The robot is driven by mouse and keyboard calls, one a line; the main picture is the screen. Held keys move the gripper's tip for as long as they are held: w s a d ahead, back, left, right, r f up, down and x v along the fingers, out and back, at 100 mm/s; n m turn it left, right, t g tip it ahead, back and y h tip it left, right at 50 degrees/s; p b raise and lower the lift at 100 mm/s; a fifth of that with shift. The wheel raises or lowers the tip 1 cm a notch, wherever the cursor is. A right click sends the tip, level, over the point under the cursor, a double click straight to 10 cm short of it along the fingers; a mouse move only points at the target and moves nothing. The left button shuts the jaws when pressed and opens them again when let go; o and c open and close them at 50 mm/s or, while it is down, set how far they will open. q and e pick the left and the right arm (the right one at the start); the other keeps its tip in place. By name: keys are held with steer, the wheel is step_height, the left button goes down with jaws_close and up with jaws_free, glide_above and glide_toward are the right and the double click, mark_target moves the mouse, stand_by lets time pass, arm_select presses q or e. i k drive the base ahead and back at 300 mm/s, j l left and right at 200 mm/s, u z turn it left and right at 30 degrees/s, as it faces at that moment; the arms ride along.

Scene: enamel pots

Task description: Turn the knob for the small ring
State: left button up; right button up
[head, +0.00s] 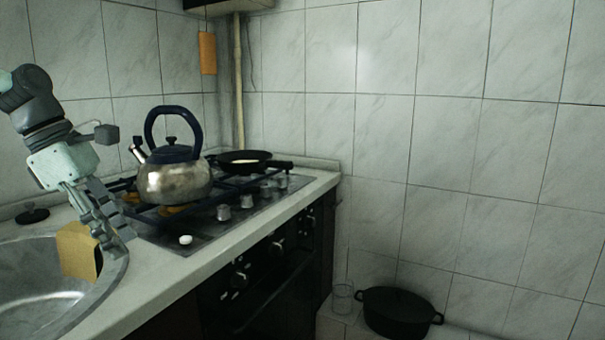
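My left gripper (117,246) points down over the right rim of the sink, left of the hob's near corner. Its fingers lie close together at this angle, and I cannot tell whether they are open or shut. The gripper is apart from these knobs. Which knob belongs to the small ring I cannot tell; the rings are largely hidden by the kettle and grate. My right gripper is not in view.
A metal kettle (175,184) stands on the hob, a black frying pan (243,161) behind it. An orange-tan block (78,252) is beside my gripper at the sink (35,295). A black pot (398,312) stands low at right.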

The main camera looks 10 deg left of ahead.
mark_target(266, 192)
steer(key=i+l, duration=0.15)
steer(key=i, duration=0.45)
steer(key=i+l, duration=0.15)
steer(key=i, duration=0.45)
steer(key=i+l, duration=0.2)
steer(key=i, duration=0.15)
steer(key=u, duration=0.05)
